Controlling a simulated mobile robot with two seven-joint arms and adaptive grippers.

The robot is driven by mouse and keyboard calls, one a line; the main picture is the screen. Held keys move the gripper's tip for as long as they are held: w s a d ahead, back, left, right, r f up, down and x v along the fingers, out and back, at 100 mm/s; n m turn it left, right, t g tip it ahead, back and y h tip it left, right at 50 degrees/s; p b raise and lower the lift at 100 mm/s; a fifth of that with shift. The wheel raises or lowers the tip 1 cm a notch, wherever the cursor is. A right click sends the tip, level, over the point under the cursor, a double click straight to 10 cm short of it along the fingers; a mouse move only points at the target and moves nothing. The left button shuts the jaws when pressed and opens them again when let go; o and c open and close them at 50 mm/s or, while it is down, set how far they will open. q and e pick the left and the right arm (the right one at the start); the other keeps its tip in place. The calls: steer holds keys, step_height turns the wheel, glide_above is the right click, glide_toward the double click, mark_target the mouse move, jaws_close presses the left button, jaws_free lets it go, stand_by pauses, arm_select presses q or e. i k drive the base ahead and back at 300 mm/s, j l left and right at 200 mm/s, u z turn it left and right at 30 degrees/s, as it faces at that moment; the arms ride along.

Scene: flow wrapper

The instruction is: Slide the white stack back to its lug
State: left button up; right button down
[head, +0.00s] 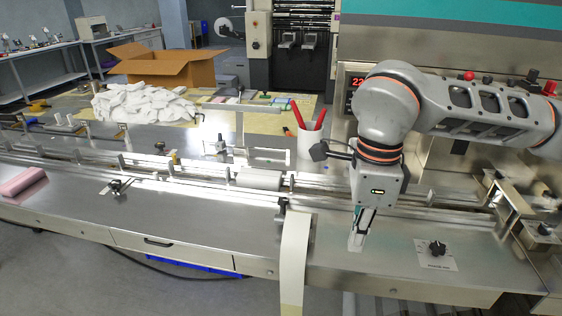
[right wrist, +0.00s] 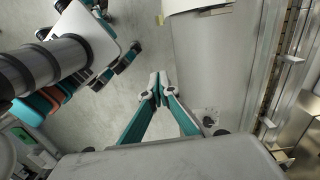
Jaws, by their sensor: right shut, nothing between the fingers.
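The white stack (head: 258,180) lies in the conveyor channel near the middle of the head view, between the metal rails. An upright lug (head: 169,168) stands in the channel to its left, with a clear gap between them. My right gripper (head: 357,240) points down over the steel front deck, to the right of the stack and apart from it. Its fingers are together and empty, as the right wrist view (right wrist: 158,82) also shows. I cannot make out the stack in the right wrist view. My left gripper does not show in the head view.
A cream strip (head: 294,260) hangs over the front edge between stack and gripper. A white cup with red pens (head: 309,145) stands behind the rails. A pink stack (head: 22,184) lies at far left. A knob (head: 437,248) sits on the right deck. The left front deck is mostly clear.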

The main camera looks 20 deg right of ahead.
mark_target(256, 178)
steer(key=i, duration=1.15)
